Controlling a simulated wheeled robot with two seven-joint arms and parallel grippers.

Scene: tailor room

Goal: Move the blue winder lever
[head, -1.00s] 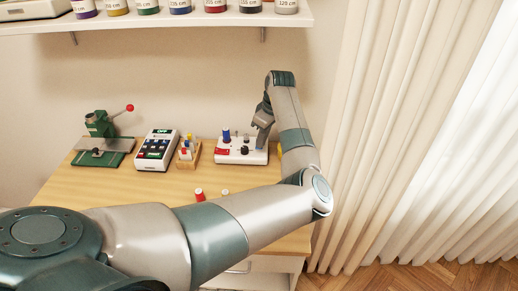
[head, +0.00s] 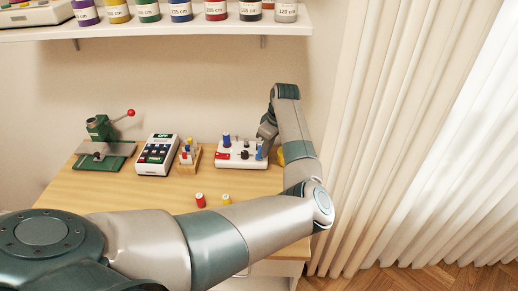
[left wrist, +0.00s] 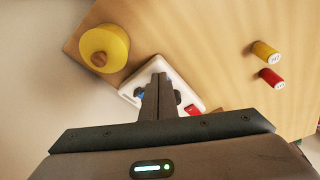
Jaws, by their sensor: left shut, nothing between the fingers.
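The white winder (head: 228,161) stands on the table near the wall, with a red patch at its left front, a blue-topped post and dark knobs. The blue lever (head: 259,152) shows at its right end, right beside my left gripper (head: 264,148). In the left wrist view the left gripper (left wrist: 158,84) is shut and points down at the white winder (left wrist: 178,80). A bit of blue (left wrist: 140,95) shows just left of the fingers. The fingers hide part of the winder, and I cannot tell whether they touch the lever. My right gripper is not in view.
A yellow cone (left wrist: 104,47) stands close to the winder. Red (head: 200,200) and yellow (head: 226,199) spools stand at the table's front. A rack of spools (head: 188,157), a keypad device (head: 157,153) and a green press (head: 104,150) stand to the left. A shelf (head: 180,29) hangs above; curtains hang at right.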

